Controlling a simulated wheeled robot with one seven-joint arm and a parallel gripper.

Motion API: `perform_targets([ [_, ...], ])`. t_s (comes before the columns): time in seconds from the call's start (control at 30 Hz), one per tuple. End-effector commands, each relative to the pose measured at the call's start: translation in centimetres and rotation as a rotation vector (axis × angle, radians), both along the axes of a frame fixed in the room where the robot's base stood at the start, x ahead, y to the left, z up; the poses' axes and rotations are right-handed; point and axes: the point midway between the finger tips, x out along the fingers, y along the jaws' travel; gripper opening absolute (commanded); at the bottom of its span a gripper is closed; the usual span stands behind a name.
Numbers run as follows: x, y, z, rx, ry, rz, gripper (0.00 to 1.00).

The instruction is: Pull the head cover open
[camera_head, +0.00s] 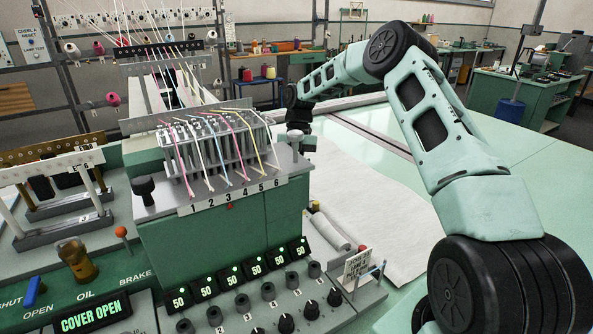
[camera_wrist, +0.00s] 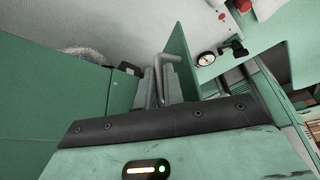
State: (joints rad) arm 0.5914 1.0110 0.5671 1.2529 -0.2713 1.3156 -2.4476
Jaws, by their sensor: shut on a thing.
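The tufting head (camera_head: 215,240) is a green box with threaded needles numbered 1 to 6 on top. A lit display (camera_head: 90,315) in the head view reads COVER OPEN. My arm reaches behind the head, and my fingertips are hidden there in the head view. In the wrist view my gripper (camera_wrist: 172,86) has its grey fingers closed around a thin grey bent handle (camera_wrist: 157,66). A green panel (camera_wrist: 182,62) stands just right of the fingers and a broad green surface (camera_wrist: 55,110) lies to the left. I cannot tell which of these is the cover.
A row of knobs and green displays reading 50 (camera_head: 230,277) runs along the front. A blue lever (camera_head: 32,289) and an amber oil knob (camera_head: 75,258) stand at left. White cloth (camera_head: 370,220) covers the table at right.

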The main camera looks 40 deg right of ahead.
Motion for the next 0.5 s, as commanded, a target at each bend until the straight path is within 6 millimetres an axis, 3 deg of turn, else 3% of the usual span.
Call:
perform_targets([
  [0.03,-0.12,1.05,0.02,0.014,0.010,0.009,0.00],
  [0.1,-0.14,1.06,0.01,0.015,0.010,0.009,0.00],
  [0.13,-0.15,1.07,0.00,0.015,0.010,0.009,0.15],
  [0.2,-0.15,1.06,0.00,0.015,0.010,0.010,0.31],
  [0.5,-0.12,0.92,0.04,0.014,0.009,0.008,0.31],
])
